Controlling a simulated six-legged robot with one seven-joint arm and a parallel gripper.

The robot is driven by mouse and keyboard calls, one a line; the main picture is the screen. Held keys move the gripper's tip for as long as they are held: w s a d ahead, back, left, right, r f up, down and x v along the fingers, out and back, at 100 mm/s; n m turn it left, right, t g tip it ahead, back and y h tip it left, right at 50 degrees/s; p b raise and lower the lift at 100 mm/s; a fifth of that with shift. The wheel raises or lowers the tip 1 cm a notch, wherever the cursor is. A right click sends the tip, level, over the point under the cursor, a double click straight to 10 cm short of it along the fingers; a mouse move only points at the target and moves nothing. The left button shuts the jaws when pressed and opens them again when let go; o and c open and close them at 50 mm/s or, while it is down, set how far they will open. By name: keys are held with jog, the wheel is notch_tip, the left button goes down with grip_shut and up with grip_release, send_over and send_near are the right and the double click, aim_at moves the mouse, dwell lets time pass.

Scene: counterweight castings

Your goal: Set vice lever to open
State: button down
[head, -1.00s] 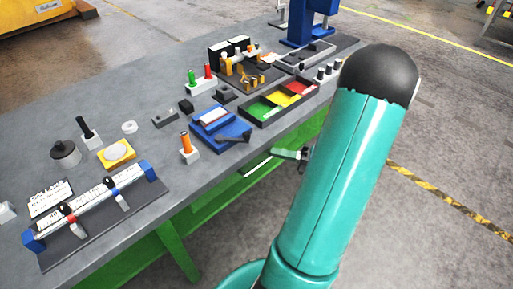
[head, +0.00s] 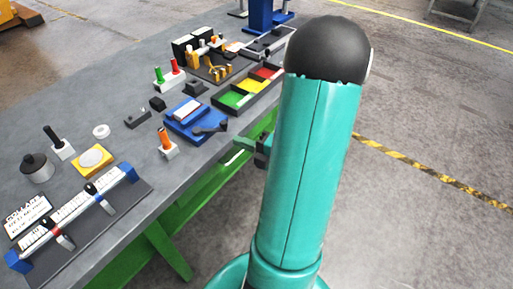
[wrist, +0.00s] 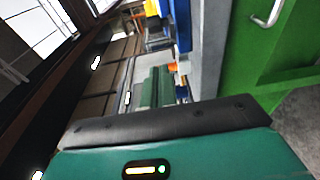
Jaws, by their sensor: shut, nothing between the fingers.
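A blue vice (head: 182,124) stands near the bench's front edge, with a pale block on its top. A dark grey lever (head: 209,128) lies low along its right front side.
An orange-handled post (head: 165,143) stands just left of the vice. A tray with green, yellow and red sections (head: 235,98) is behind it to the right. The green bench frame (head: 200,195) lies below; open floor is to the right.

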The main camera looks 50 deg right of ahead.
jog(key=shift+w+d, duration=0.3)
jog(key=shift+w, duration=0.6)
jog(key=shift+w+d, duration=0.25)
jog(key=shift+w, duration=0.6)
jog(key=shift+w+d, duration=0.3)
jog(key=shift+w, duration=0.6)
